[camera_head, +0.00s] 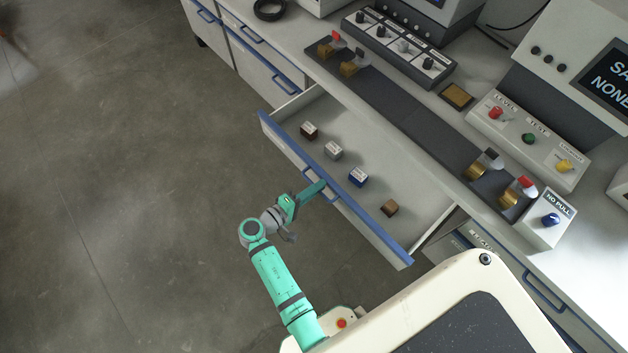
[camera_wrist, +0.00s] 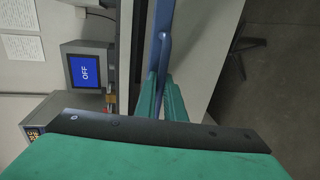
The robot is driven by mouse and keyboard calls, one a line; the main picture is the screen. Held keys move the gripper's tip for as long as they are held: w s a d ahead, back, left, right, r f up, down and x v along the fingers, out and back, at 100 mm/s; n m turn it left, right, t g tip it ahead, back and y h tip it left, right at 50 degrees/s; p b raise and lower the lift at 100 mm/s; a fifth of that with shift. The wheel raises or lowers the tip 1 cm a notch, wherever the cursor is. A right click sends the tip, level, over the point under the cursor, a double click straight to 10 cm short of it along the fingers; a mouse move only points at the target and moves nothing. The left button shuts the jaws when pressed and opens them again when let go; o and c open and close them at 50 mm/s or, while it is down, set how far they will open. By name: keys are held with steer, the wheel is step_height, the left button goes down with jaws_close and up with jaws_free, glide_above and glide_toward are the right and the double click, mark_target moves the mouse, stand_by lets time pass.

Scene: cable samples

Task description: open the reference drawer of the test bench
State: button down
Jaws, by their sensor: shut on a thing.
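A wide drawer (camera_head: 285,140) with a blue top edge is pulled out from the test bench in the head view. Inside lie several small labelled blocks: a dark red one (camera_head: 309,131), a grey one (camera_head: 333,150), a blue one (camera_head: 358,177) and a brown one (camera_head: 390,208). My gripper (camera_head: 322,188) is at the middle of the drawer front. In the wrist view my green fingers (camera_wrist: 164,98) are shut on the blue drawer handle (camera_wrist: 165,52). My fingers partly hide the handle in the head view.
The bench top holds a row of knobs (camera_head: 402,46), a panel with coloured buttons (camera_head: 527,138) and a "NO PULL" box (camera_head: 546,218). Closed drawers (camera_head: 265,75) are at the upper left. A screen reading OFF (camera_wrist: 85,71) shows in the wrist view. Open floor lies left of the drawer.

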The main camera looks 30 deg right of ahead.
steer(key=shift+a, duration=0.5)
steer(key=c, duration=1.8)
jaws_free()
steer(key=shift+c, duration=0.2)
steer(key=v, duration=1)
steer(key=shift+a, duration=0.35)
steer(key=shift+s+r, duration=0.1)
